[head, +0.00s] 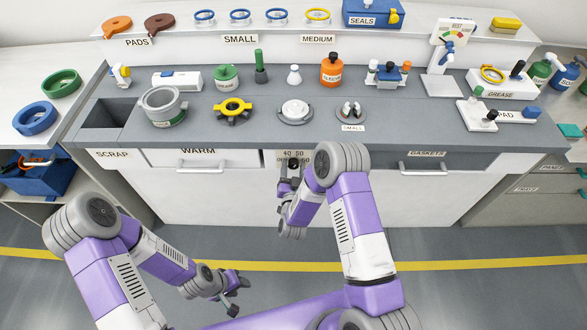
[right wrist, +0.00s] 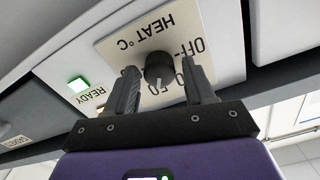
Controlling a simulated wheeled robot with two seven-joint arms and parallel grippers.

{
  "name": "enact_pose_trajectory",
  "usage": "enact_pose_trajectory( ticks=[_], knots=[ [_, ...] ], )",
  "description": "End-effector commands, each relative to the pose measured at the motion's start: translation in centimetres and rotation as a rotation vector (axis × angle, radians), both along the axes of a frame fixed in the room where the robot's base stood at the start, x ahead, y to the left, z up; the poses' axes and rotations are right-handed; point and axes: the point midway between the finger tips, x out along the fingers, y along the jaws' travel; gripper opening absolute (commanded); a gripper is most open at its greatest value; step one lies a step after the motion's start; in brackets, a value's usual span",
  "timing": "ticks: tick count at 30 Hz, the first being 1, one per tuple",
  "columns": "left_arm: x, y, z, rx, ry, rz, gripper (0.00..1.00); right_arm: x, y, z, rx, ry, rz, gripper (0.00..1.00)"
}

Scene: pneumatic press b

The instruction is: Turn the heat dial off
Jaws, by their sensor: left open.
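The heat dial is a dark round knob (right wrist: 158,68) on a pale plate (right wrist: 118,48) marked HEAT °C, OFF and numbers, upside down in the right wrist view. In the head view the plate (head: 283,154) shows on the counter's front. My right gripper (right wrist: 162,74) has its two fingers apart, one on each side of the knob, with narrow gaps visible. It also shows in the head view (head: 289,176), partly hidden by its arm. I cannot tell the dial's setting clearly. My left gripper (head: 238,295) is open and empty, low over the floor.
A green READY light (right wrist: 78,84) glows beside the plate. The WARM drawer (head: 200,160) is left of the dial and the GASKETS drawer (head: 425,162) right. The grey counter (head: 255,130) holds pots, bottles and tools. The floor in front is clear.

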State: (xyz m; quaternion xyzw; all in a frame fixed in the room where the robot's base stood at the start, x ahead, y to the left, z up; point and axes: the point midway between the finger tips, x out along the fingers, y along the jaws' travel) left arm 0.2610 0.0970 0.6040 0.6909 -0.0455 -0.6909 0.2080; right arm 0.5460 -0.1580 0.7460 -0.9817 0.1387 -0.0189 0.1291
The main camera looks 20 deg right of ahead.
Motion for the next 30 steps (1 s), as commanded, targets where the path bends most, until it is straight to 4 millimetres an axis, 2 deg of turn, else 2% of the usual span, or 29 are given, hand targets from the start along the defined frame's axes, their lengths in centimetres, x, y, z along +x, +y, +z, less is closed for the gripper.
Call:
enact_pose_trajectory(
  ticks=[1, 9, 20, 30],
  knots=[
    [0.00, 0.00, 0.00, 0.000, 0.000, 0.000, 0.43, -0.02, 0.01, -0.01, 0.000, 0.000, 0.000, 0.45],
    [0.00, 0.00, 0.00, 0.000, 0.000, 0.000, 0.43, -0.04, 0.02, -0.03, 0.000, 0.001, 0.000, 0.04],
    [0.00, 0.00, -0.17, 0.000, 0.000, 0.000, 0.43, -0.05, 0.07, -0.10, -0.062, 0.020, 0.001, 0.04],
    [0.00, 0.00, -0.73, 0.000, 0.000, 0.000, 0.43, -0.06, 0.22, -0.19, -0.307, 0.091, 0.003, 0.04]
  ],
)
